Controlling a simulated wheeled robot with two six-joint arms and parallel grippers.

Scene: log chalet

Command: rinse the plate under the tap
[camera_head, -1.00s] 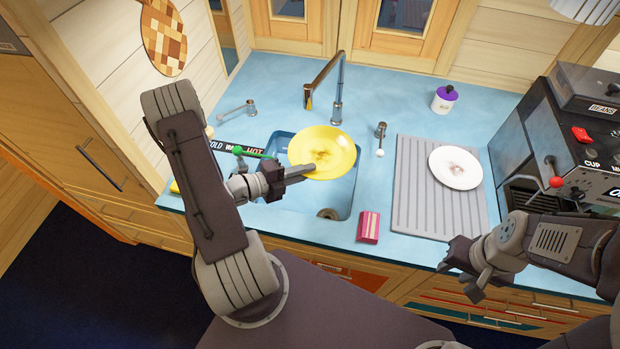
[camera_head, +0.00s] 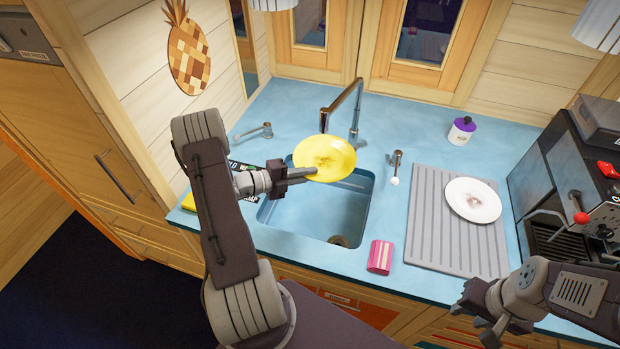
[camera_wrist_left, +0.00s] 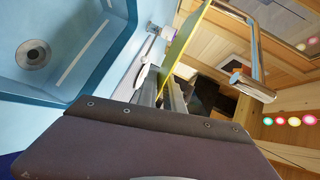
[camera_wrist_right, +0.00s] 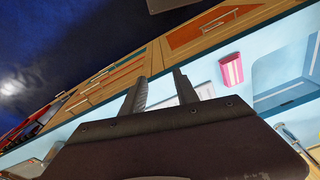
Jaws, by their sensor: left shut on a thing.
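The yellow plate (camera_head: 316,168) has a brown smear at its middle. My left gripper (camera_head: 296,176) is shut on the plate's near-left rim and holds it above the back of the sink (camera_head: 305,222). The chrome tap (camera_head: 357,108) arches over from behind, its spout end just above the plate's far edge. I see no water stream. In the left wrist view the plate (camera_wrist_left: 184,42) shows edge-on between the fingers, beside the tap (camera_wrist_left: 256,60). My right gripper (camera_head: 482,312) is open and empty near the counter's front edge; its fingers stand apart in the right wrist view (camera_wrist_right: 160,90).
A grey ribbed mat (camera_head: 430,235) holds a smeared white plate (camera_head: 485,203). A pink striped block (camera_head: 380,257) is at the sink's front-right corner. A small lever (camera_head: 395,165), a purple-lidded jar (camera_head: 461,131) and a coffee machine (camera_head: 570,190) stand right.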

